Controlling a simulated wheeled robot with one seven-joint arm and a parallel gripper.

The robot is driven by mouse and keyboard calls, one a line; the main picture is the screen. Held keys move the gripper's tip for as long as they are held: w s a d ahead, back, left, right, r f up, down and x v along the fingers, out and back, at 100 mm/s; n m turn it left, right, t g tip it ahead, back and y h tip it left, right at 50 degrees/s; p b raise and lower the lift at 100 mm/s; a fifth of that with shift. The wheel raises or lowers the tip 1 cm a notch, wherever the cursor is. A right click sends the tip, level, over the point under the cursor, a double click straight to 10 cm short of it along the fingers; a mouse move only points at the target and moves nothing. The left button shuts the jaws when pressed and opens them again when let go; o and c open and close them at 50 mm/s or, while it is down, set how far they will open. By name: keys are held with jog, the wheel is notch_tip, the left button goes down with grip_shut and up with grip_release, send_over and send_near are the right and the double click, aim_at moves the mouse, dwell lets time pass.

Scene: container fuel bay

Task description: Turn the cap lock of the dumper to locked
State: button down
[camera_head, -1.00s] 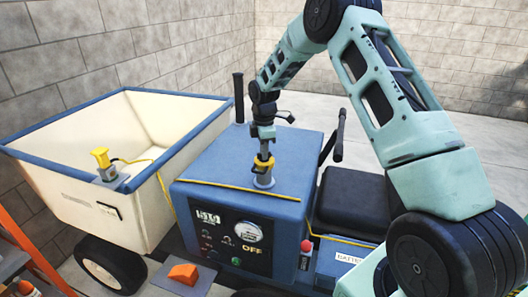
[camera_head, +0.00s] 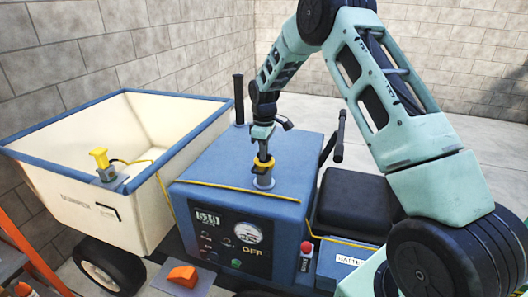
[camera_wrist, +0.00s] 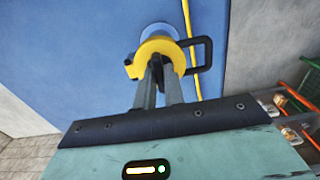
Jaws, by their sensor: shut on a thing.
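The dumper has a cream hopper (camera_head: 75,205) with a blue rim and a blue engine body (camera_head: 215,180). My gripper (camera_head: 264,155) points down onto the cap from above. In the wrist view the narrow fingers (camera_wrist: 157,75) of my gripper are closed together at the middle of the yellow cap (camera_wrist: 158,47). A black loop (camera_wrist: 203,55) sticks out on the cap's right there. The fingers hide what they grip, and I cannot read the lock's position.
A yellow spout-like part (camera_head: 99,158) stands on the hopper's near rim. A yellow cord (camera_head: 215,186) crosses the body's top. A black seat (camera_head: 355,195) and a black lever (camera_head: 339,135) are to the right. Orange rails (camera_head: 22,240) stand at the lower left.

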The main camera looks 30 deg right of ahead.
jog(key=shift+d, duration=0.1)
jog(key=c, duration=1.5)
grip_release()
notch_tip(320, 180, up, 18)
jog(key=b, duration=0.3)
jog(key=shift+f, duration=0.25)
jog(key=s+a+f, duration=0.1)
jog(key=s+a, duration=0.4)
jog(key=a, duration=0.3)
jog(key=s+a+y, duration=0.1)
jog(key=s+a, duration=0.4)
jog(key=a, duration=0.3)
jog(key=s+a+f, duration=0.1)
jog(key=s+a, duration=0.4)
jog(key=a, duration=0.2)
jog(key=s+a+f, duration=0.2)
jog(key=s, duration=0.6)
jog(key=s+a+f, duration=0.2)
jog(key=s, duration=0.6)
jog(key=s+a+f, duration=0.1)
jog(key=s+a, duration=0.1)
jog(key=s, duration=0.6)
jog(key=shift+s+f, duration=0.25)
jog(key=shift+f, duration=0.15)
